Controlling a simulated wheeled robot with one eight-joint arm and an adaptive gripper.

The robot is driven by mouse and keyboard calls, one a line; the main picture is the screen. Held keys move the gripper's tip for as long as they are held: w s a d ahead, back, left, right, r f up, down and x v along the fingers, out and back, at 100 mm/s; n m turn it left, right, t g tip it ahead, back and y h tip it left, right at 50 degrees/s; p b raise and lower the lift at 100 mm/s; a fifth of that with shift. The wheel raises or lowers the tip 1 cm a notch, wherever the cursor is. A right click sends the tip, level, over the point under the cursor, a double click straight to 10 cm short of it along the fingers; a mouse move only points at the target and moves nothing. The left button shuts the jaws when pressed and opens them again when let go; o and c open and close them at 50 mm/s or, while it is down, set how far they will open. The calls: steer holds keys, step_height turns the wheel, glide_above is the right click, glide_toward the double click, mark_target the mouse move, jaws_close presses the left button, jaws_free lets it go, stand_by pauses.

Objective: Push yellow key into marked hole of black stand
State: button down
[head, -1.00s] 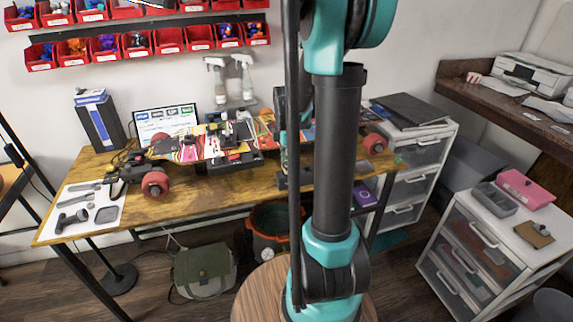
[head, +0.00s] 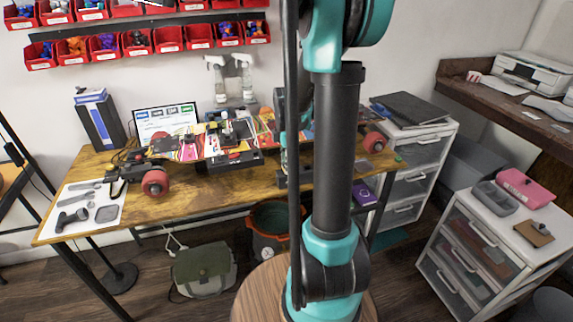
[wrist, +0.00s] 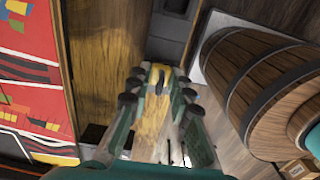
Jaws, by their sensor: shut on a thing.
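In the wrist view, my gripper (wrist: 157,92) is shut on the yellow key (wrist: 154,72), which shows as a small yellow piece between the dark fingertips. A dark grey block (wrist: 166,49), which looks like the black stand, lies just beyond the fingertips. I cannot tell whether the key touches it or sits in a hole, and no marked hole can be made out. In the head view, my arm covers most of the gripper and the key. A dark block (head: 283,180) shows at the table's front edge beside my arm, perhaps the same stand.
The wooden table (head: 220,188) carries a colourful skateboard (head: 188,150) with red wheels, which runs close along the left in the wrist view (wrist: 35,70). A white tool sheet (head: 78,222) lies at the left end. White drawers (head: 425,150) stand at the right end.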

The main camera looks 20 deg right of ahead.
steer(key=shift+f, duration=0.1)
steer(key=c, duration=1.3)
jaws_free()
steer(key=shift+o, duration=0.5)
steer(key=shift+o, duration=0.9)
steer(key=shift+r, duration=0.35)
steer(key=shift+r, duration=0.35)
steer(key=shift+r, duration=0.95)
steer(key=shift+r, duration=2.9)
